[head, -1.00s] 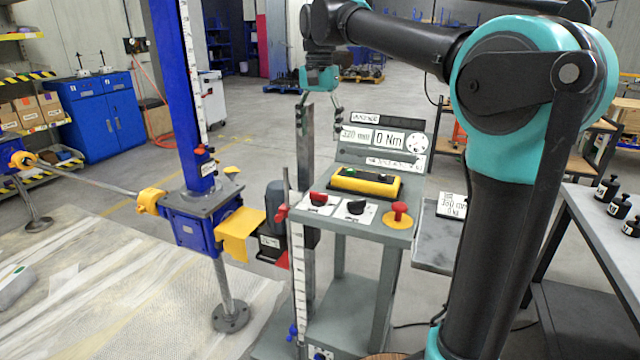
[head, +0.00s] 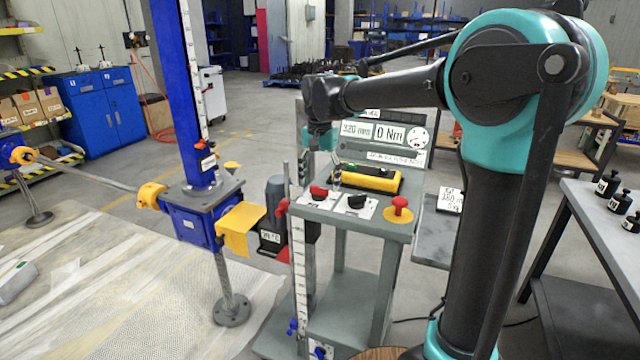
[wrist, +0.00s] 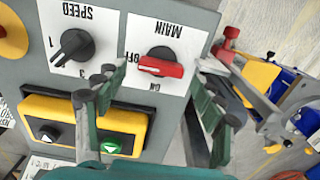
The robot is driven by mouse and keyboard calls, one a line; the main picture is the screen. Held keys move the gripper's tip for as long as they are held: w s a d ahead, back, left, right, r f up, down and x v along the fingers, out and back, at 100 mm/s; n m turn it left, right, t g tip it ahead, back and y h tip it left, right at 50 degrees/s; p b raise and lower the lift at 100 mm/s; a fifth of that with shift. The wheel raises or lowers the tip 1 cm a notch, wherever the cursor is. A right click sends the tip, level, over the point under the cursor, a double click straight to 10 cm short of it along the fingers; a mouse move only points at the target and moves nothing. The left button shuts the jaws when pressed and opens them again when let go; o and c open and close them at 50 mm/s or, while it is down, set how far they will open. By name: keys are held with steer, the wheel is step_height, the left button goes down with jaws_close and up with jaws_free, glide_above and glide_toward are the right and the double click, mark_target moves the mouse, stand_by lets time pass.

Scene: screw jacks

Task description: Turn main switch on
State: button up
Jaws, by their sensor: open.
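The main switch (head: 318,193) is a red knob on a white plate at the left of the grey console's top. In the wrist view the red knob (wrist: 160,67) lies nearly crosswise under the upside-down MAIN label, one end towards the OFF mark. The ON mark is below it. My gripper (head: 321,180) is open above the switch. In the wrist view the two green fingers of my gripper (wrist: 160,78) are on either side of the red knob, apart from it. I cannot tell how high the fingertips are above the plate.
The black SPEED knob (wrist: 73,46) is beside the main switch. A yellow button box (head: 367,179) is behind, and a red mushroom button (head: 400,205) is to the right. A red clamp (wrist: 228,45) on the upright ruler is close to one finger.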

steer(key=shift+f, duration=0.5)
steer(key=c, duration=1.2)
steer(key=shift+o, duration=0.2)
